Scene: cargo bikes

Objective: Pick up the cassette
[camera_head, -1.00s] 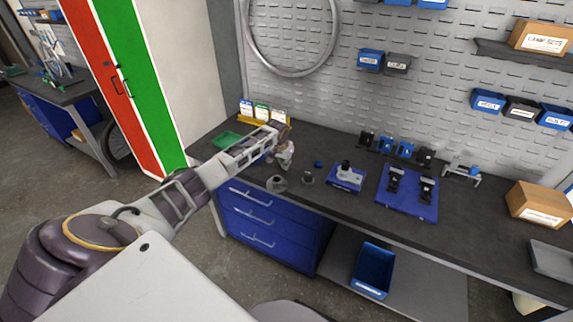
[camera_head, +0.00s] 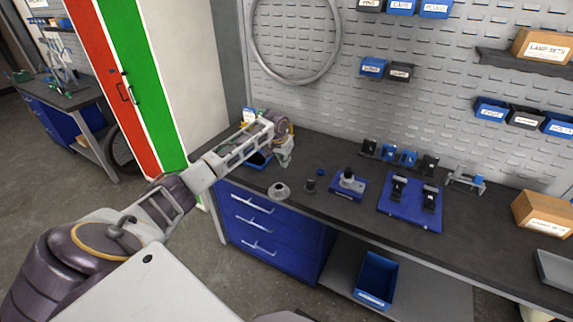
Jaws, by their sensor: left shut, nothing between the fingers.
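A small grey, stepped round part (camera_head: 279,190), which looks like the cassette, rests on the dark workbench (camera_head: 325,155) near its front edge. A darker small round part (camera_head: 310,185) stands just right of it. My left gripper (camera_head: 284,160) is shut and empty. It is above the bench, behind the grey part in the picture and apart from it. The fingertips are small and partly merge with the wrist. My right gripper is not in view.
A blue fixture (camera_head: 340,196) and a blue board with black clamps (camera_head: 410,222) stand to the right. A blue tray (camera_head: 260,166) is partly hidden under my left arm. Blue drawers (camera_head: 280,215) are below, and a pegboard (camera_head: 430,100) is behind.

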